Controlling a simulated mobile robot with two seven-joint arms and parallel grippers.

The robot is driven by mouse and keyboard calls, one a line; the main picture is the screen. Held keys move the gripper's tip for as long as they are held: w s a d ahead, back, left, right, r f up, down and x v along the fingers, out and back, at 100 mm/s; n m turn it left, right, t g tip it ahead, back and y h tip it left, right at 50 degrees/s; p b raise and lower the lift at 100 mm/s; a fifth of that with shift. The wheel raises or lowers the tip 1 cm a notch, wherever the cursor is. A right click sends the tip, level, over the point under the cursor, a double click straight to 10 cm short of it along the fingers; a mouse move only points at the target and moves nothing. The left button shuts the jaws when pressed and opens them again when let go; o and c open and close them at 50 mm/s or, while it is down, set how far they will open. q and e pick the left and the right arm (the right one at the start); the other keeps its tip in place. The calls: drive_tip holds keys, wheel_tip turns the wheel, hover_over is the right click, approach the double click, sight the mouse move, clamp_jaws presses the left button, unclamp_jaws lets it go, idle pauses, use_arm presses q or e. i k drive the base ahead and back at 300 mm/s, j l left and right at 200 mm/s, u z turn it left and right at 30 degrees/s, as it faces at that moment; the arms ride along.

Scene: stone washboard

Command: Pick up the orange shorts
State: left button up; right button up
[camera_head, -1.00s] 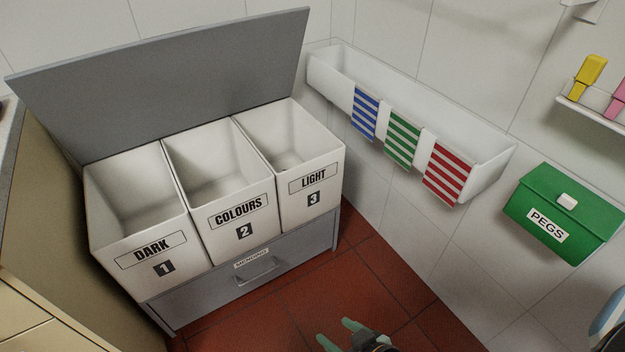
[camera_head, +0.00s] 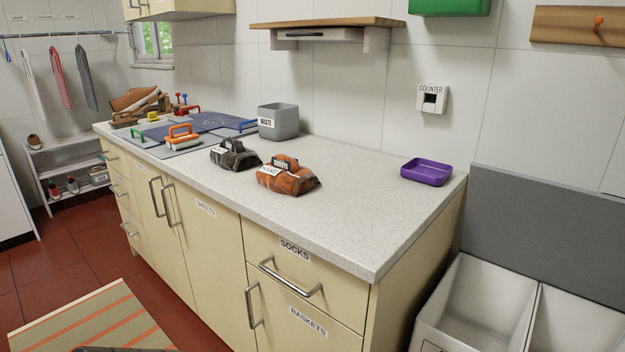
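I see nothing that is clearly a pair of orange shorts. An orange-brown bundle (camera_head: 290,181) with a dark handle-like top and a white label sits on the speckled worktop (camera_head: 350,218). I cannot tell whether it is cloth or a bag. A similar dark grey bundle (camera_head: 233,158) with a white label lies just left of it. Neither of my grippers shows in the head view.
White laundry bins (camera_head: 484,298) stand at lower right. A wooden shelf (camera_head: 326,22) overhangs the worktop.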

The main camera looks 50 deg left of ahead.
sight(284, 174)
drive_tip(key=j+u, duration=0.1)
drive_tip(key=u, duration=1.85)
